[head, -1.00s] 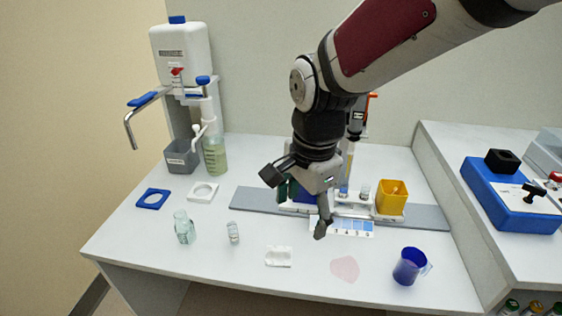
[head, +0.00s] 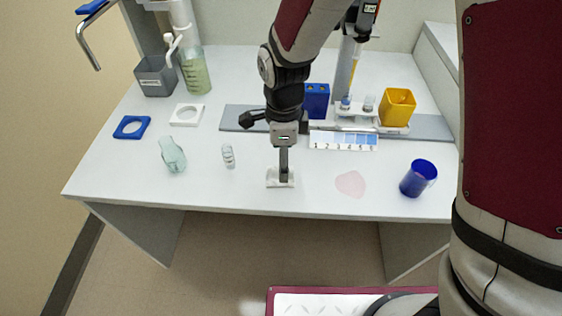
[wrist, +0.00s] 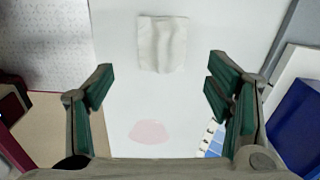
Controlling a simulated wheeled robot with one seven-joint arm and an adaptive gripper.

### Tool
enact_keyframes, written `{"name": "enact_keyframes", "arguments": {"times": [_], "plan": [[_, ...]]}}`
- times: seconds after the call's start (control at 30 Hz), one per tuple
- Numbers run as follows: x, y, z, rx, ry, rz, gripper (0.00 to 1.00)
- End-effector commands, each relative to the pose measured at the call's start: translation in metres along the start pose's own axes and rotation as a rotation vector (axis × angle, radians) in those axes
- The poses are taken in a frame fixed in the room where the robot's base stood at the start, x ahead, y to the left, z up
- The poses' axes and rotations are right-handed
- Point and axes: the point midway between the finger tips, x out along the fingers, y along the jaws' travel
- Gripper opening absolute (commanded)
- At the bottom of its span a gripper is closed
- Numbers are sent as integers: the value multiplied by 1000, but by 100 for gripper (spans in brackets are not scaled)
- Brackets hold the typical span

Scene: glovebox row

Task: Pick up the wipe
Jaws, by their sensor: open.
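The wipe (head: 272,182) is a small white, slightly crumpled square lying flat near the front edge of the white bench. In the wrist view the wipe (wrist: 162,43) lies at the top middle, just beyond the fingertips and between their lines. My gripper (head: 284,178) points down at the wipe and hides part of it in the head view. In the wrist view my gripper (wrist: 160,76) has its green-padded fingers spread wide with nothing between them. I cannot tell how high the tips are above the bench.
A pink patch (head: 351,184) and a blue cup (head: 418,178) are to the right. A blue rack (head: 316,100) and colour strip (head: 343,140) are behind.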

Motion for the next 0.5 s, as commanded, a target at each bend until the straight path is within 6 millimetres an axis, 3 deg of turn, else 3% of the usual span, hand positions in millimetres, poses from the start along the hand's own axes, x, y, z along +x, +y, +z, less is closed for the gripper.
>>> {"name": "enact_keyframes", "arguments": {"times": [0.17, 0.5], "plan": [[11, 0, 1, -1, 0, 1, 73], [54, -4, 6, -1, 1, 2, 73]]}}
